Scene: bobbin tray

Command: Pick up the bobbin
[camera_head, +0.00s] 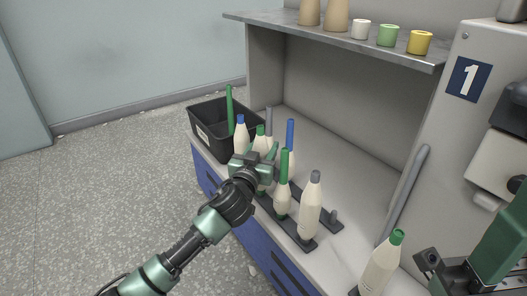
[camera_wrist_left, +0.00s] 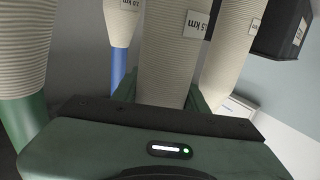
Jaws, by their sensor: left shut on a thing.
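Several cream bobbins with coloured tips stand in a row on the bench, among them a grey-tipped one (camera_head: 311,208) and a green-tipped one (camera_head: 282,198). My left gripper (camera_head: 268,163) is among them, partly hiding those behind it. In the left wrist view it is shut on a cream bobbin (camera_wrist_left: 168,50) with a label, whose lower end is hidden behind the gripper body. Bobbins with a green end (camera_wrist_left: 22,60) and a blue end (camera_wrist_left: 122,25) stand beside it. My right gripper (camera_head: 430,262) is at the lower right, near a green-tipped bobbin (camera_head: 381,268).
A black bin (camera_head: 208,132) with a green tube (camera_head: 230,108) sits at the bench's far left end. Dark peg rails (camera_head: 325,217) lie under the bobbins. A shelf (camera_head: 330,37) with cones and cups overhangs the back. A grey machine (camera_head: 470,130) stands right.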

